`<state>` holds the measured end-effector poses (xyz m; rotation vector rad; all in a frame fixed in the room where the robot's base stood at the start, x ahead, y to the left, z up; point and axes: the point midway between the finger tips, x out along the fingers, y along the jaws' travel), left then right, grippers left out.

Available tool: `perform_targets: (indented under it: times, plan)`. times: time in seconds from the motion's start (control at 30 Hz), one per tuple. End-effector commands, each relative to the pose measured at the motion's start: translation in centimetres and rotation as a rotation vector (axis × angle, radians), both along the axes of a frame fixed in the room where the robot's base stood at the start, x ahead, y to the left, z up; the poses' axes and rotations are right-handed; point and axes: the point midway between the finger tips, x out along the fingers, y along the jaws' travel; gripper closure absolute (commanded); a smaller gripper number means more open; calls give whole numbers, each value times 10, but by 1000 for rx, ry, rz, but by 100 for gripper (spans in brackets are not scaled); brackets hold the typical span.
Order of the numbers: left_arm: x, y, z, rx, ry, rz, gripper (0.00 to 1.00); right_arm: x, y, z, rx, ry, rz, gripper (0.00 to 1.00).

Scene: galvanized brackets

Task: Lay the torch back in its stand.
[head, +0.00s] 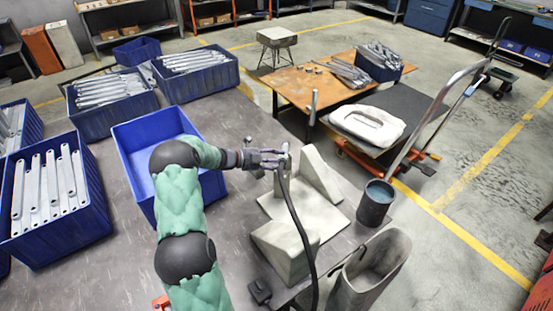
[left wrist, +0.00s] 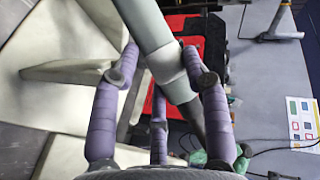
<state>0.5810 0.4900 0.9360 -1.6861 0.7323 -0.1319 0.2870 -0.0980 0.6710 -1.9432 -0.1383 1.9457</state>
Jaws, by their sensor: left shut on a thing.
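My left gripper (head: 268,158) is shut on the torch (head: 284,162), a pale grey tube with a black hose (head: 297,225) hanging from it. In the left wrist view the purple fingers of the gripper (left wrist: 165,78) close around the torch (left wrist: 152,25), which lies slanted between them. The pale stand (head: 335,215) has a flat base with wedge-shaped uprights. The torch appears at the stand's left side in the head view, and its height above the base is hard to tell. The stand also shows in the left wrist view (left wrist: 55,110). My right gripper is out of view.
An empty blue crate (head: 150,130) stands left of the stand, with crates of brackets (head: 50,235) beyond. A dark bucket (head: 376,207) and a grey-beige bin (head: 372,275) are to the right. An orange-topped table (head: 295,90) and a hand cart (head: 425,120) stand behind.

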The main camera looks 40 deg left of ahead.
Motion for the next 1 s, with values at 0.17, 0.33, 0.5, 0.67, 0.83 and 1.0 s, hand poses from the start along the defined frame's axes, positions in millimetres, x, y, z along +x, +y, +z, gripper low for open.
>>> perform_targets:
  times: [0.17, 0.33, 0.5, 0.67, 0.83, 1.0]
  plan:
    - [0, 1, -16, 2, -3, 1, 87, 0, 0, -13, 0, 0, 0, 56]
    - [0, 1, -30, 3, -4, 0, 87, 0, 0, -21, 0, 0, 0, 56]
    - [1, 1, -44, 2, -3, 1, 87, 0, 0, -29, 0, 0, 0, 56]
    - [1, 1, -54, 2, -3, 1, 87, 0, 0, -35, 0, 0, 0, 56]
    - [1, 1, -58, 2, -3, 1, 87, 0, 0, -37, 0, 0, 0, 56]
    - [1, 1, -57, 3, -4, 0, 87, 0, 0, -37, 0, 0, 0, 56]
